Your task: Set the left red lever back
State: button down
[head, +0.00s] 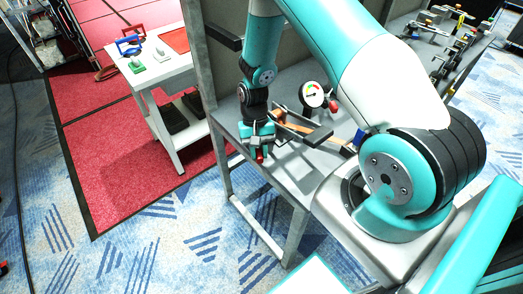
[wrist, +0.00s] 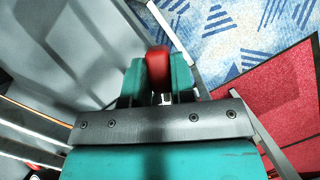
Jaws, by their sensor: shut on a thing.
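The red lever (wrist: 157,66) stands between the two teal fingers of my gripper (wrist: 157,82) in the wrist view, with a short metal stem below its red handle. In the head view my gripper (head: 258,141) points down at the left front edge of the grey bench, and a small red end of the lever (head: 260,155) shows under the fingers. My gripper is shut on the lever. The lever's base and pivot are hidden by the gripper.
A round gauge (head: 313,94) stands on the grey bench (head: 290,157), right of my gripper, with a red part (head: 333,105) beside it. A white table (head: 160,70) with blue and green items stands at left. Several tools lie on the back right bench.

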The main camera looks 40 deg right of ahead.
jog(key=shift+w+a+m, duration=0.1)
jog(key=shift+a+m, duration=0.05)
jog(key=shift+m, duration=0.15)
jog(key=c, duration=1.2)
grip_release()
jog(key=shift+c, duration=0.2)
jog(key=shift+r, duration=0.1)
jog(key=b+v, duration=0.2)
jog(key=v, duration=1.5)
jog(key=shift+r, duration=0.2)
